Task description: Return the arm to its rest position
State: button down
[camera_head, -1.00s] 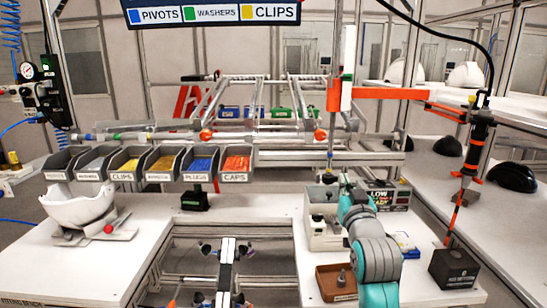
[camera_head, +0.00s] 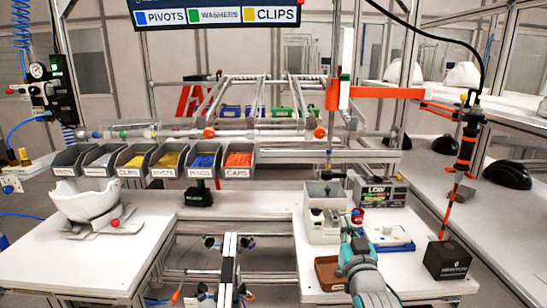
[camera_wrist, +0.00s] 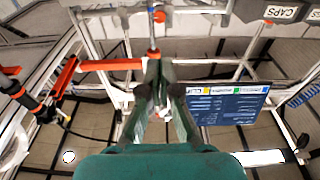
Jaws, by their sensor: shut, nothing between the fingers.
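My arm (camera_head: 366,278) is teal and grey and shows at the lower right of centre in the head view, over the right worktop. Its far end is foreshortened there, so the fingers are not clear. In the wrist view my gripper (camera_wrist: 158,70) points away from the camera with its green fingers drawn together at the tips. Nothing is held between them.
A brown tray (camera_head: 330,273) lies close left of my arm, a grey box (camera_head: 322,222) behind it. A blue-and-white tray (camera_head: 388,238) and black block (camera_head: 446,260) stand right. A white helmet shell (camera_head: 85,203) sits far left. An orange beam (camera_head: 375,92) spans above.

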jog(key=s+f+g, duration=0.2)
jog(key=s+f, duration=2.3)
jog(key=s, duration=0.2)
jog(key=s+g, duration=0.2)
jog(key=s, duration=2.7)
jog(key=shift+s+d+r+g, duration=0.3)
jog(key=shift+s+r+g, duration=0.1)
jog(key=shift+r, duration=0.05)
